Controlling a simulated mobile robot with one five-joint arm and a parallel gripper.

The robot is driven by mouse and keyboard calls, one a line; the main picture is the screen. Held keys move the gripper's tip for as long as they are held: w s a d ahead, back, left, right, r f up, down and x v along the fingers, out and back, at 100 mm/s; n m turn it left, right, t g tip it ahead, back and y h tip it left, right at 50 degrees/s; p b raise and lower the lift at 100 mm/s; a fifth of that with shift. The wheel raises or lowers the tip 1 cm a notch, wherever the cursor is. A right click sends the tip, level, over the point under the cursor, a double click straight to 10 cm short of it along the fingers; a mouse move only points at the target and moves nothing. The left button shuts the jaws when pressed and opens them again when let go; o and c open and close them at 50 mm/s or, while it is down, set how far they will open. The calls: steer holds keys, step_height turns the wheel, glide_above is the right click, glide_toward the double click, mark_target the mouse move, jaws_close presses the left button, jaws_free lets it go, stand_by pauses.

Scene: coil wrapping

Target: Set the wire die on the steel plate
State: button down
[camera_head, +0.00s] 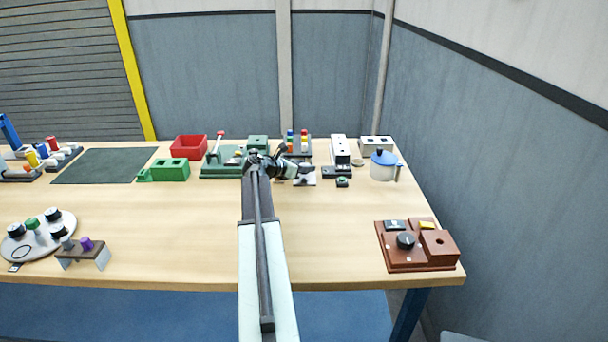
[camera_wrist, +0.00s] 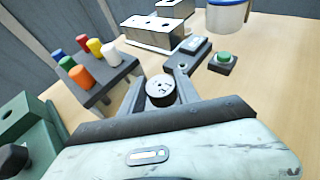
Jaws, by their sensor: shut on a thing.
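The wire die, a round pale grey disc with dark spots (camera_wrist: 160,91), sits between the two fingers of my gripper (camera_wrist: 161,96) in the wrist view. The fingers are shut on its sides. In the head view my gripper (camera_head: 303,171) is over the back middle of the table, and the die is too small to make out. A small pale flat piece (camera_head: 309,183), which may be the steel plate, shows just under my gripper there. In the wrist view my gripper hides what lies below, so I cannot tell whether the die touches anything.
A grey rack with coloured pegs (camera_wrist: 100,80) stands close on the left. Beyond are silver boxes (camera_wrist: 158,27), a green button box (camera_wrist: 222,62) and a blue-lidded pot (camera_head: 384,166). A green machine (camera_head: 222,162) stands left. The front middle of the table (camera_head: 330,230) is clear.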

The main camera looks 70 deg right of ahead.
step_height(320, 180, down, 3)
steer(key=shift+r+b, duration=0.2)
steer(key=shift+b, duration=0.3)
steer(key=shift+a+r, duration=0.1)
steer(key=shift+r, duration=0.1)
steer(key=shift+f, duration=0.15)
steer(key=c, duration=0.9)
jaws_free()
steer(key=shift+r+p, duration=0.25)
steer(key=shift+p, duration=0.05)
steer(key=p+v, duration=0.4)
steer(key=v, duration=0.8)
steer(key=shift+f, duration=0.15)
